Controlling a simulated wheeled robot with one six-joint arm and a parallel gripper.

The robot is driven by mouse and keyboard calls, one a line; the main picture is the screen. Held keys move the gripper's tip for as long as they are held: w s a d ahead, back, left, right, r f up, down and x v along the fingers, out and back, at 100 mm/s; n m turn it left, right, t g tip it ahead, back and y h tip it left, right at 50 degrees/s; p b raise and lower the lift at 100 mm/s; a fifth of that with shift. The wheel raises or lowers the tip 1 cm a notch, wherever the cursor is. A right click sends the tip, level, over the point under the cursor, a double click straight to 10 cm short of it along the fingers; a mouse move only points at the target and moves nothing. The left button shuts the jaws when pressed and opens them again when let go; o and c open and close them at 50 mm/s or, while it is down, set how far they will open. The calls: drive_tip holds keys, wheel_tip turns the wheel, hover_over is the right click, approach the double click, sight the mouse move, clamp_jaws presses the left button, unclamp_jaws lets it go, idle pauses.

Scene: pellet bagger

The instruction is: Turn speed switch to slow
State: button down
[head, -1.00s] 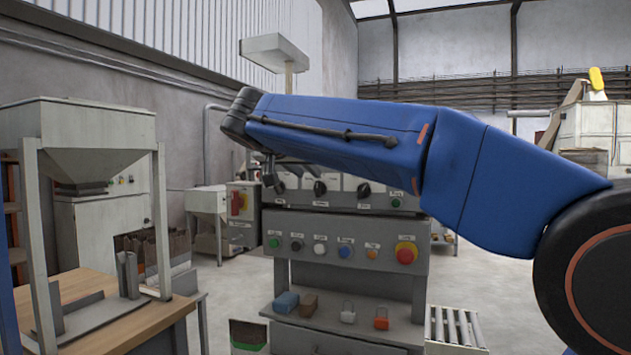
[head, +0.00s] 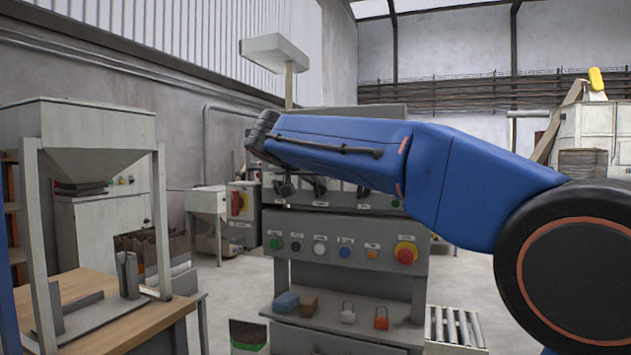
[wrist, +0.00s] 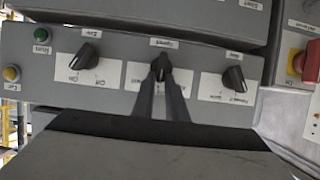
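The speed switch is a black rotary knob (wrist: 161,66) on a grey panel, in the middle of three knobs in the wrist view. That view is upside down, so the labels read inverted. The knob's bar stands about vertical in the picture. My gripper (wrist: 161,82) has its two dark fingertips right at the knob, one on each side, with a narrow gap between them. I cannot tell whether they press on it. The fingers partly cover the position labels under the knob. In the head view my gripper (head: 284,187) is small and dark against the panel's upper row.
Another black knob (wrist: 87,56) is left of the speed switch and a third (wrist: 234,79) is right of it. A red switch (wrist: 307,62) is at the far right. In the head view, a red emergency button (head: 406,253) and several coloured buttons lie below. Padlocks rest on the shelf (head: 345,335).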

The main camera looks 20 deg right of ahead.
idle(0.4)
drive_tip(key=shift+w+a+f+n+g+h, duration=0.2)
drive_tip(key=shift+a+n+g+h, duration=0.15)
drive_tip(key=shift+n+h, duration=0.6)
drive_tip(key=shift+w+a+f+n+g+h, duration=0.25)
drive_tip(key=shift+n+g+h, duration=0.2)
drive_tip(key=shift+n, duration=0.85)
drive_tip(key=shift+w+a+f+n+g+h, duration=0.25)
drive_tip(key=shift+n+h, duration=0.45)
drive_tip(key=shift+n, duration=0.45)
drive_tip(key=shift+r, duration=0.1)
drive_tip(key=c, duration=1.8)
unclamp_jaws()
drive_tip(key=shift+a, duration=0.1)
drive_tip(key=v, duration=1.7)
drive_tip(key=shift+s, duration=0.15)
